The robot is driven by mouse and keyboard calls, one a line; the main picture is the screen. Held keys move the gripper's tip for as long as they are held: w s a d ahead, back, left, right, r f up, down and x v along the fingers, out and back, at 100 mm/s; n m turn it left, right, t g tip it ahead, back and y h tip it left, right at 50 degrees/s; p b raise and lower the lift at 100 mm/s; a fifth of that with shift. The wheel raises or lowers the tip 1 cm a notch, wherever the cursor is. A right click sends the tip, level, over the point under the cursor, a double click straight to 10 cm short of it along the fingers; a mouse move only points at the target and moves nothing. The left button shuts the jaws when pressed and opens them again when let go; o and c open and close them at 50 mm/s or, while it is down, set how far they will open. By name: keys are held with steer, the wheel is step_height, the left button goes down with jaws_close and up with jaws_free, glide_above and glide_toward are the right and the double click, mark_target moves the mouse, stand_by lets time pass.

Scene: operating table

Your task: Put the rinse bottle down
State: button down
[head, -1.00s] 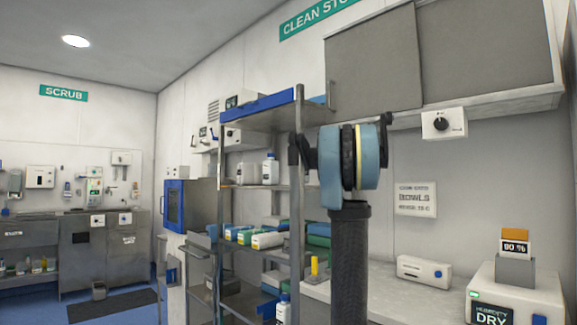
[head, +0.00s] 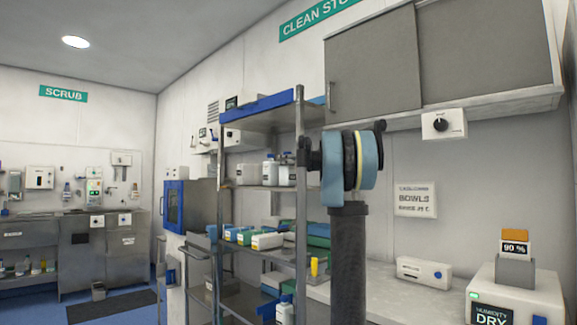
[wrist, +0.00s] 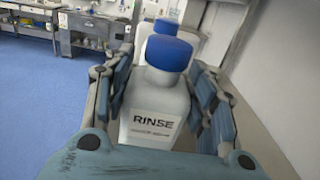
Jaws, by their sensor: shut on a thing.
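The rinse bottle (wrist: 157,110) is white with a blue cap and a RINSE label. In the wrist view it stands upright between the fingers of my gripper (wrist: 163,85), which is shut on it. In the head view, a white bottle (head: 287,173) shows just left of my gripper (head: 305,155), at the upper shelf of the metal rack; it looks like the held one. Another white bottle with a blue cap (head: 270,171) stands beside it on that shelf (head: 245,187). Whether the held bottle's base touches the shelf cannot be told.
A rack post (head: 301,215) stands close to my gripper. A white container (head: 247,174) is left of the bottles. Lower shelves hold several boxes, a yellow-capped item (head: 314,267) and another white bottle (head: 285,312). The counter and dryer (head: 515,295) are at right.

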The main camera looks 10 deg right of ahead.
steer(key=c, duration=0.7)
jaws_free()
steer(key=v, duration=1.2)
